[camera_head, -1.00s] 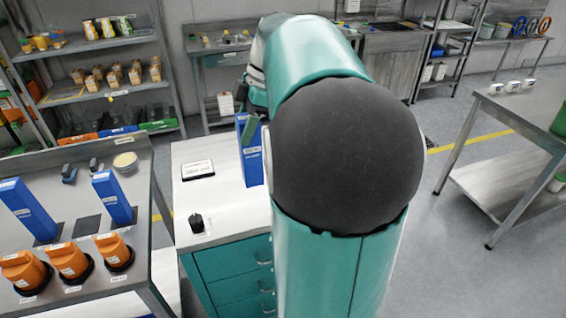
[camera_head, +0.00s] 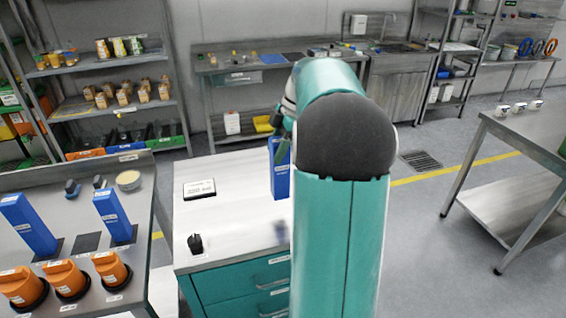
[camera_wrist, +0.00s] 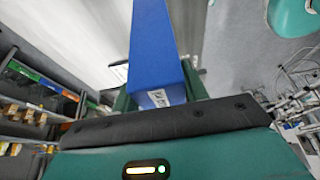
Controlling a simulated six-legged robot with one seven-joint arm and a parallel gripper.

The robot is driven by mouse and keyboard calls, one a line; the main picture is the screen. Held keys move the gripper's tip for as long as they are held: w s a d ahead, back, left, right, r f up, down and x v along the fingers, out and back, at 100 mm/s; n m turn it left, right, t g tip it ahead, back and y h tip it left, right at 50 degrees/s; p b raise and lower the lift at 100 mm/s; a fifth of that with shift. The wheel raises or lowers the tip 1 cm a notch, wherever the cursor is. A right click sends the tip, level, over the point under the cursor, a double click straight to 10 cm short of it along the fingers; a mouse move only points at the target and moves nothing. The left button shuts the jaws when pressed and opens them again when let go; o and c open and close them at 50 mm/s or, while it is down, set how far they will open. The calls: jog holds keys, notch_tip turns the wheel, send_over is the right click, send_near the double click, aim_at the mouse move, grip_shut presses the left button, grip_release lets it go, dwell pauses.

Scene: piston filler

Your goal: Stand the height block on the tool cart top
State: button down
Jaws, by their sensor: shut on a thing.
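The blue height block (camera_head: 281,168) is upright above the white top of the tool cart (camera_head: 225,226), right of a small display plate. My gripper (camera_head: 281,136) is shut on its upper part, partly hidden behind my arm. In the wrist view the same blue block (camera_wrist: 157,50) sits between the two dark green fingers of my gripper (camera_wrist: 160,92), with a white label on its near end. A blurred dark patch shows on the cart top below the block. I cannot tell whether the block's lower end touches the top.
The display plate (camera_head: 199,189) and a small black object (camera_head: 195,243) lie on the cart's left side. A left bench (camera_head: 75,205) holds two more blue blocks (camera_head: 28,224) (camera_head: 115,215), orange pieces (camera_head: 64,278) and a bare dark square (camera_head: 86,242).

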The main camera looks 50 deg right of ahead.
jog(key=shift+w+d+f, duration=0.1)
jog(key=shift+d+f, duration=0.4)
jog(key=shift+f, duration=0.55)
jog(key=shift+w+d+f, duration=0.15)
jog(key=shift+d+f, duration=0.3)
jog(key=shift+f, duration=0.6)
jog(key=shift+w+d+f, duration=0.1)
jog(key=shift+d+f, duration=0.4)
jog(key=shift+f, duration=0.65)
jog(key=c, duration=0.8)
grip_release()
jog(key=shift+o, duration=0.2)
